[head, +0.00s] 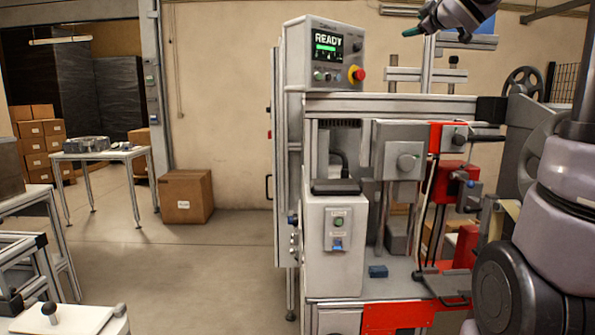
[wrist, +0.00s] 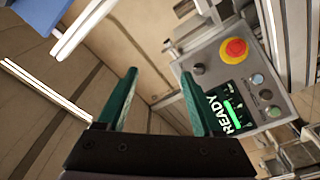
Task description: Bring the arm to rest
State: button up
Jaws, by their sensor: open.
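My gripper (wrist: 160,105) is open, with two green fingers spread apart and nothing between them in the wrist view. The panel also shows in the wrist view (wrist: 212,58), tilted, beside and beyond the right finger. I cannot tell the exact gap between them.
The machine (head: 390,97) with red and grey parts stands in front of my arm. A table (head: 97,155) with metal parts is at the left, and a cardboard box (head: 186,196) sits on the floor. The floor (head: 190,255) between the left tables and the machine is clear.

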jog(key=s+a+f+m+g, duration=0.3)
jog(key=s+f+m+g, duration=0.1)
jog(key=s+f, duration=0.5)
jog(key=s+a+f+m+g, duration=0.3)
jog(key=s+f+m, duration=0.3)
jog(key=s+f, duration=0.4)
jog(key=s+a+f+m+g, duration=0.3)
jog(key=s+f, duration=0.6)
jog(key=s, duration=0.5)
jog(key=shift+a+f+m+g+y, duration=0.2)
jog(key=shift+a+m+g+y, duration=0.15)
jog(key=shift+m+g, duration=0.6)
jog(key=shift+d, duration=0.1)
